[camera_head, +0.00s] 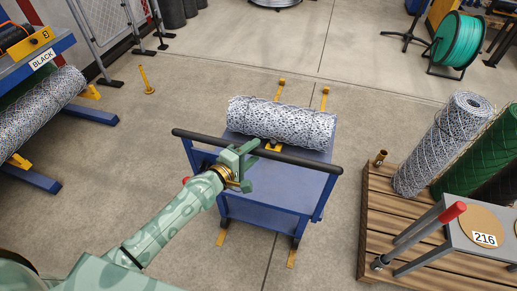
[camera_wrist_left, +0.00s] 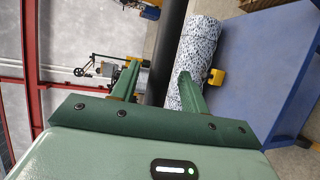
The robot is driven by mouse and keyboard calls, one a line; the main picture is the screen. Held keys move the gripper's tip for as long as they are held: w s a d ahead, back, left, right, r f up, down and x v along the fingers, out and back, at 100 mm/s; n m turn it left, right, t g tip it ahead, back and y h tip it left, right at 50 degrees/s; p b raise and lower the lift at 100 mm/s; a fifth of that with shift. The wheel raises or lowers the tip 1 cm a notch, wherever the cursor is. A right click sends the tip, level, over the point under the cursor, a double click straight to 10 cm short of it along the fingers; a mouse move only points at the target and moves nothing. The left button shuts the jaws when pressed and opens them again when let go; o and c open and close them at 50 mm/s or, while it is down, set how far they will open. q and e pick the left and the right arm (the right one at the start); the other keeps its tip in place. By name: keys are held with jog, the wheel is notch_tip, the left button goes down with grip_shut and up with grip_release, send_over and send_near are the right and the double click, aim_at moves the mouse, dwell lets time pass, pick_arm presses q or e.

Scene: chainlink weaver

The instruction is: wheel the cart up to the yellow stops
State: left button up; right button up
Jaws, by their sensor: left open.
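The blue cart (camera_head: 285,187) stands mid-floor with a black handle bar (camera_head: 312,165) on its near side. A speckled mesh roll (camera_head: 280,122) lies across its far part. Two yellow stops (camera_head: 281,88) (camera_head: 325,98) stick up just beyond the cart. My left gripper (camera_head: 243,165) is at the handle bar, left of its middle. In the left wrist view the bar (camera_wrist_left: 171,45) passes between the two spread fingers of the left gripper (camera_wrist_left: 157,85), which is open. Whether a finger touches the bar I cannot tell. My right gripper is out of view.
Yellow strips (camera_head: 291,257) show on the floor under the cart's near end. A wooden pallet (camera_head: 375,215) with upright mesh rolls (camera_head: 440,145) is close on the right. A blue rack (camera_head: 90,113) is at the left, with a yellow post (camera_head: 146,80) nearby. Floor beyond the stops is clear.

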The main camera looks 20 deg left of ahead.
aim_at(258, 148)
pick_arm(q)
jog(key=shift+b+x, duration=0.3)
jog(key=shift+x, duration=1.3)
grip_shut()
